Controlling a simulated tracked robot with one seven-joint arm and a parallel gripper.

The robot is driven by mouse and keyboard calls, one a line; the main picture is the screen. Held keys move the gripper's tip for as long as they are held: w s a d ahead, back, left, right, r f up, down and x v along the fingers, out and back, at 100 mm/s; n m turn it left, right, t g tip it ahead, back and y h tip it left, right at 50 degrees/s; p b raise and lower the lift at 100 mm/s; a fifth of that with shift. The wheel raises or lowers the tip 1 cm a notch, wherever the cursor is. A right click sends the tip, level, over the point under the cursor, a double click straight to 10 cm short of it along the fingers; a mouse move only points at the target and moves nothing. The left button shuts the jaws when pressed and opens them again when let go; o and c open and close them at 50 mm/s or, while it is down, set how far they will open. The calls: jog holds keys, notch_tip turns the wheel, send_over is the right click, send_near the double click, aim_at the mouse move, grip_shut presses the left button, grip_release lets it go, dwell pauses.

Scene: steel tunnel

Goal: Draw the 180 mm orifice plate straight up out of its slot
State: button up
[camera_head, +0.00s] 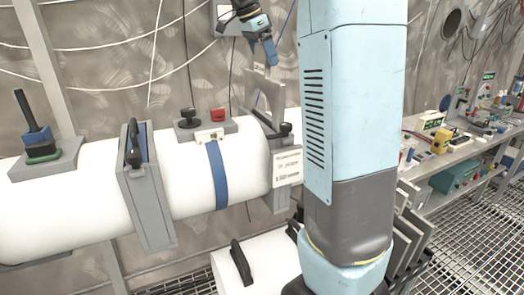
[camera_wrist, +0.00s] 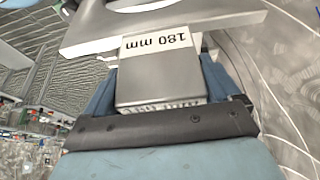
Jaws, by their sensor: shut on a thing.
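My gripper (camera_head: 269,54) is above the right-hand flange of the white pipe (camera_head: 60,205), pointing down. It is shut on the tab of the grey orifice plate (camera_head: 268,92). In the wrist view the plate (camera_wrist: 210,27) spreads beyond the blue fingers, with part of its round hole at the top edge. A label reading 180 mm (camera_wrist: 157,42), upside down, is on the grey tab (camera_wrist: 160,80) between the fingers. In the head view the plate stands roughly upright above the flange slot (camera_head: 280,135). Its lower edge is hidden, so I cannot tell whether it is clear of the slot.
A white placard (camera_head: 287,168) hangs on the flange. Another flange (camera_head: 150,205) with a black handle is left of it. Thin grey plates (camera_head: 412,235) stand in a rack at lower right. A cluttered bench (camera_head: 470,150) is behind. My arm blocks the centre right.

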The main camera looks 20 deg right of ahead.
jog(key=shift+r, duration=0.2)
jog(key=shift+r, duration=3.45)
